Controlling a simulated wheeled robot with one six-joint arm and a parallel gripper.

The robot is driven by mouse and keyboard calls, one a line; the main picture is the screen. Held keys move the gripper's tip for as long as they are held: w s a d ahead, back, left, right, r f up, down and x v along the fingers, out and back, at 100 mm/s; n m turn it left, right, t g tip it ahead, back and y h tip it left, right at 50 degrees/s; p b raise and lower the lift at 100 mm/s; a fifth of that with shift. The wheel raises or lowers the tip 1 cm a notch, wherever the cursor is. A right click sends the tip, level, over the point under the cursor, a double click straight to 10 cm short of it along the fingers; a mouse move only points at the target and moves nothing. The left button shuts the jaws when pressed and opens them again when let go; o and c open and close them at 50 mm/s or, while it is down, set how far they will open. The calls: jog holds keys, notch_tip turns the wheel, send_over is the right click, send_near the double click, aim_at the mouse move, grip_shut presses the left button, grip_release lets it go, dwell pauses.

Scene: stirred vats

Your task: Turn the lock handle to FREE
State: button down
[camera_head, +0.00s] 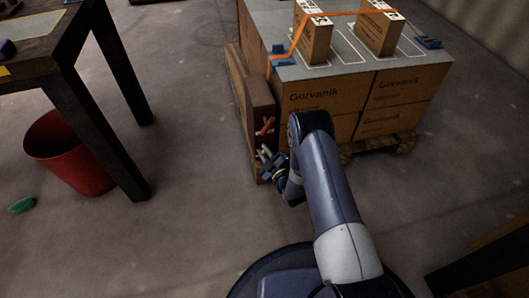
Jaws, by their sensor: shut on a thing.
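The red lock handle (266,127) is on the front end of a brown wooden panel (259,98) at the left side of the pallet load. It is small and looks tilted in the picture. My gripper (265,153) reaches it from the front right, low down by the panel's lower end. The gripper is shut on the handle, though the jaws are small and dark and the contact is partly hidden. No FREE marking is readable in this view.
Cartons on a wooden pallet (405,143) stand right of the panel, with two small boxes, an orange strap (297,42) and blue clips on the grey top. A dark table (92,110) and red bin (70,152) stand left. The floor between is clear.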

dwell(0.3)
jog(key=n, duration=0.1)
jog(key=n+h, duration=0.1)
jog(key=n, duration=0.2)
jog(key=shift+a+f+n+g, duration=0.2)
jog(key=shift+f+n+g, duration=0.1)
jog(key=shift+g, duration=0.1)
jog(key=n, duration=0.1)
jog(key=n+h, duration=0.1)
jog(key=n, duration=0.1)
jog(key=shift+s+f+n+g+h, duration=0.1)
jog(key=shift+f+n+g+h, duration=0.2)
jog(key=shift+n, duration=0.1)
jog(key=n, duration=0.1)
jog(key=n+h, duration=0.1)
jog(key=n, duration=0.1)
jog(key=shift+f, duration=0.3)
jog(key=shift+d+f+n+h, duration=0.15)
jog(key=shift+n+h, duration=0.35)
jog(key=shift+n, duration=0.3)
jog(key=shift+d+f+n+h, duration=0.1)
jog(key=shift+n+h, duration=0.4)
jog(key=shift+n, duration=0.3)
jog(key=c, duration=1.4)
grip_release()
jog(key=shift+c, duration=0.2)
jog(key=shift+r, duration=0.1)
